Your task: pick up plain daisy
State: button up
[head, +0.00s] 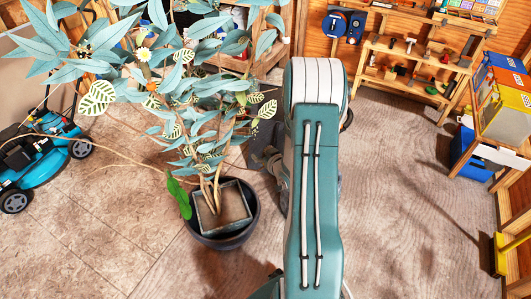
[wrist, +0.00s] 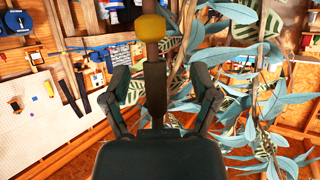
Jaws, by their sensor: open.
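A small white flower with a yellow centre (head: 143,54), which looks like the plain daisy, shows among the leaves at the upper left of the potted plant (head: 224,236) in the head view. I cannot make out the daisy in the wrist view. My gripper (wrist: 163,88) is open in the wrist view, its two dark fingers spread apart. A yellow rounded end on a dark shaft (wrist: 151,28) shows beyond the fingers; I cannot tell what it is. In the head view my arm covers the middle, and the fingers cannot be made out.
A blue mower (head: 40,150) stands at the left. A wooden shelf with tools (head: 412,62) is at the back right, and a rack with coloured boxes (head: 500,100) is at the right edge. Leafy stems (wrist: 255,100) fill the wrist view's right side.

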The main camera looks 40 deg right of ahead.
jog(key=shift+d, duration=0.25)
jog(key=c, duration=1)
jog(key=shift+o, duration=0.2)
